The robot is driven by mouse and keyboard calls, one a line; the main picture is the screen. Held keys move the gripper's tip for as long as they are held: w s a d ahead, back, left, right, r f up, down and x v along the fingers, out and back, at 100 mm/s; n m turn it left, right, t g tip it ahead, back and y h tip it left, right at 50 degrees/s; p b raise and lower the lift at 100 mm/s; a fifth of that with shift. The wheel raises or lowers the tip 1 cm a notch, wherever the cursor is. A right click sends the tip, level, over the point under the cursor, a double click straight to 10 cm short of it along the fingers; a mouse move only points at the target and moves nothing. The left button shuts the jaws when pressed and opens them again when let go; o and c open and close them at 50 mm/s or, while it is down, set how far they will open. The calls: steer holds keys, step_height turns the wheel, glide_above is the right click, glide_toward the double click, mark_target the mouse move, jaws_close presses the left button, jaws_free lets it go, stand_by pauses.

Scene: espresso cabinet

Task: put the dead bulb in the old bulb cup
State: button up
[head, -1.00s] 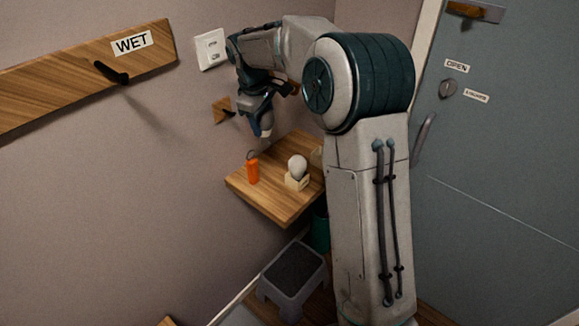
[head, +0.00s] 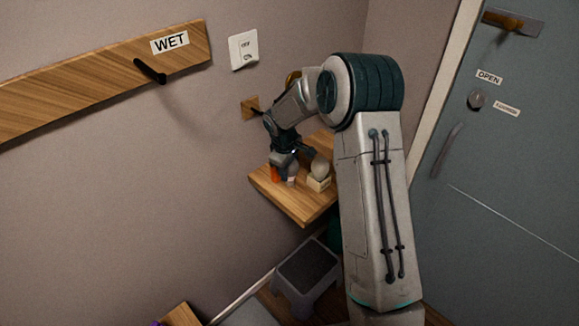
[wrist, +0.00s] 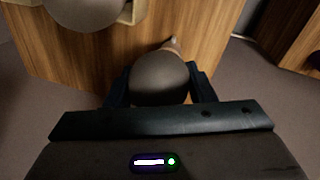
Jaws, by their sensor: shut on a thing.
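A dull grey-brown bulb (wrist: 160,78), the dead one by its look, sits between the two dark fingers of my gripper (head: 289,172) in the wrist view. My gripper is shut on it. The bulb's narrow metal end points away from my palm, over the wooden shelf (head: 305,208). In the head view the held bulb (head: 292,181) is a small pale shape just above or at the shelf; whether it touches cannot be told. I cannot make out the old bulb cup for certain.
A pale bulb (head: 320,168) stands in a light wooden block (head: 318,184) right of my gripper. An orange item (head: 275,173) is close on its left. A dark green container (head: 335,235) is partly hidden under the shelf. A grey step stool (head: 306,268) stands below.

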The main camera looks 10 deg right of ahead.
steer(key=shift+f, duration=0.25)
steer(key=shift+f, duration=0.2)
steer(key=o, duration=1.1)
steer(key=shift+r, duration=0.15)
